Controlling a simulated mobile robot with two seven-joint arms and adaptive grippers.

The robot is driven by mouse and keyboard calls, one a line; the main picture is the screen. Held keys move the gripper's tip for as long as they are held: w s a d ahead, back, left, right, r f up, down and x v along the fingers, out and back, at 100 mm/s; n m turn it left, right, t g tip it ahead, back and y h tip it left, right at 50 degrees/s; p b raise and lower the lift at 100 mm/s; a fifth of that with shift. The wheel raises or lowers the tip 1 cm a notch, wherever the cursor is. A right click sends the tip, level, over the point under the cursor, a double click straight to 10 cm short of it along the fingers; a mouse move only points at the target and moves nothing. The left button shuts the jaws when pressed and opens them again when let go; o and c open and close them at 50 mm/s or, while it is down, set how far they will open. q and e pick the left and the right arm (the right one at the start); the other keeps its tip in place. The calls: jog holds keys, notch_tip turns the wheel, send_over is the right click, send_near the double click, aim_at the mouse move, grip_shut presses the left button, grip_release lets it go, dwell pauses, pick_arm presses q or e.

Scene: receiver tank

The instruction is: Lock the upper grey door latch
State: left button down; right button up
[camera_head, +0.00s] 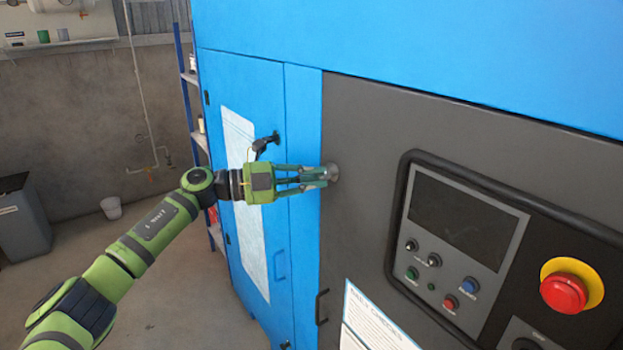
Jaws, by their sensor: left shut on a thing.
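The upper grey door latch (333,172) is a small round metal piece near the left edge of the dark grey door (352,118). My left gripper (324,174) reaches it from the left with its fingers level. The fingers are shut on the latch and hide part of it. Whether the latch is turned cannot be told from here. My right gripper is out of view.
A control panel (455,218) and a red emergency button (563,292) are right of the latch. A black handle (321,307) sits lower on the grey door. The blue door (262,85) is on the left. Open floor lies at lower left.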

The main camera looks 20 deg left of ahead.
pick_arm(q)
jog(key=shift+d+r, duration=0.1)
dwell(0.3)
jog(key=c, duration=1.3)
grip_release()
jog(key=shift+o, duration=0.4)
jog(key=shift+s, duration=0.1)
jog(key=shift+d, duration=0.1)
jog(key=v, duration=1.2)
